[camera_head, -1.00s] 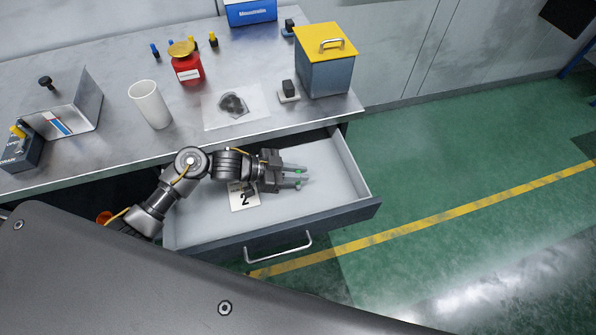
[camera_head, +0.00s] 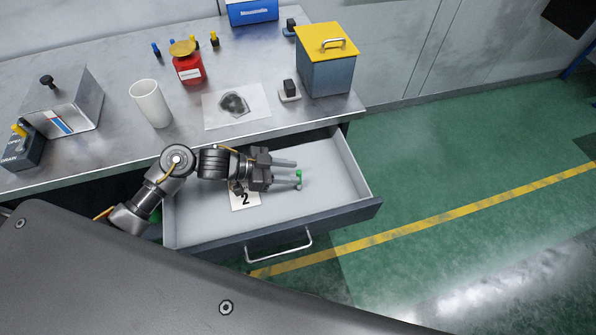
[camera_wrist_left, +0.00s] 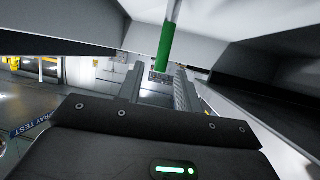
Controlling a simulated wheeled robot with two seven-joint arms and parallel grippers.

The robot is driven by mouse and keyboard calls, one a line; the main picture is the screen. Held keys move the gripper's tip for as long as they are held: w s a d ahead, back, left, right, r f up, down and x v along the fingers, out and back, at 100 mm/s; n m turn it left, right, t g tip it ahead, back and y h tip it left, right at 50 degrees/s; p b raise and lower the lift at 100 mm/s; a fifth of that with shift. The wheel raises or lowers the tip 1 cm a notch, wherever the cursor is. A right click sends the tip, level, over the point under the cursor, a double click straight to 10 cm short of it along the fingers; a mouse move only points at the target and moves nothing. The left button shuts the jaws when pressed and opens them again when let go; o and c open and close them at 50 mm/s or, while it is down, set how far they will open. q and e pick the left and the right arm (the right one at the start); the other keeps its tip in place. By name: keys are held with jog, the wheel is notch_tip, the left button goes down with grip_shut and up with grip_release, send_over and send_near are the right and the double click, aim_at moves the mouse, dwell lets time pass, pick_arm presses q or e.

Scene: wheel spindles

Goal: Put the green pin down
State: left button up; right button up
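The green pin (camera_head: 299,176) appears to stand upright inside the open drawer (camera_head: 345,195), with a grey end below its green part. In the left wrist view the green pin (camera_wrist_left: 165,48) shows ahead of the fingers, with a grey rod above the green. My left gripper (camera_head: 292,172) reaches into the drawer from the left. Its two fingers are apart with nothing clamped between them, and the pin is at the tips, close to the nearer finger. The fingers (camera_wrist_left: 160,85) also show spread in the left wrist view. My right gripper is out of view.
A white card marked 2 (camera_head: 245,197) lies in the drawer below my left wrist. On the bench are a white cup (camera_head: 150,104), a red jar (camera_head: 188,67), a yellow-lidded box (camera_head: 326,72) and a clear sheet (camera_head: 214,115) with a dark part. The drawer's right side is clear.

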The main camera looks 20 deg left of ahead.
pick_arm(q)
jog(key=v, duration=0.9)
